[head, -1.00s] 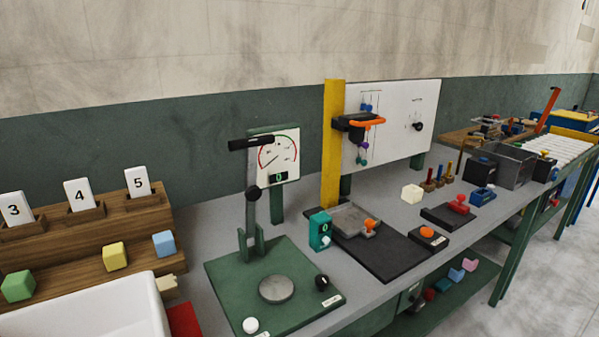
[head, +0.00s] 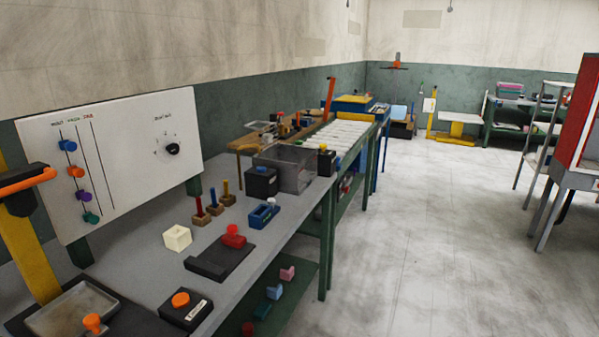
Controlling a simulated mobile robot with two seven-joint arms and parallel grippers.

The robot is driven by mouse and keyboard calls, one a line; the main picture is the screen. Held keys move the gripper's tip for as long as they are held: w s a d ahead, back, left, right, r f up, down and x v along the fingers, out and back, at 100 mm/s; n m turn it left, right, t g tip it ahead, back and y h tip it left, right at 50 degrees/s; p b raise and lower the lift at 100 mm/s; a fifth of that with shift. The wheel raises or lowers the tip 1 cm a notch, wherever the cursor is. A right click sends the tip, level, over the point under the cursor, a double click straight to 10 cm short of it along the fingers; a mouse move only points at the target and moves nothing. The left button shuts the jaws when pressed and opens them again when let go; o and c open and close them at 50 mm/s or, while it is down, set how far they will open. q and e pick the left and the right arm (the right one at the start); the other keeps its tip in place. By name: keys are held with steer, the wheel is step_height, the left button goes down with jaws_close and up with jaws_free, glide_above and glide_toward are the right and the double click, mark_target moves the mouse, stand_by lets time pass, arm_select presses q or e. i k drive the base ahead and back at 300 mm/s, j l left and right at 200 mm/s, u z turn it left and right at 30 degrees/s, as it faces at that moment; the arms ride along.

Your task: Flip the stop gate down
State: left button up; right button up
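A red-orange bar (head: 329,95) stands nearly upright at the far end of the bench row, beside the white roller conveyor (head: 345,139). It looks like the stop gate, but it is small and I cannot make out its hinge. Neither of my grippers shows in the head view.
The grey bench (head: 140,247) runs along the left, with a white slider panel (head: 120,150), a clear box (head: 285,168) and a red-knobbed block (head: 222,257) on it. Open concrete floor (head: 425,220) lies to the right. A red-and-grey cabinet (head: 577,140) and a shelf rack (head: 540,130) stand at the far right.

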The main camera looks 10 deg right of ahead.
mark_target(328, 102)
steer(key=i+l+z, duration=0.45)
steer(key=i+z, duration=0.25)
steer(key=i, duration=0.15)
steer(key=i+z, duration=0.35)
steer(key=i+u, duration=0.15)
steer(key=i, duration=0.6)
steer(key=i+l+u, duration=0.15)
steer(key=i, duration=0.6)
steer(key=i+u, duration=0.35)
steer(key=i+l+u, duration=0.15)
steer(key=i+u, duration=0.2)
steer(key=i, duration=0.15)
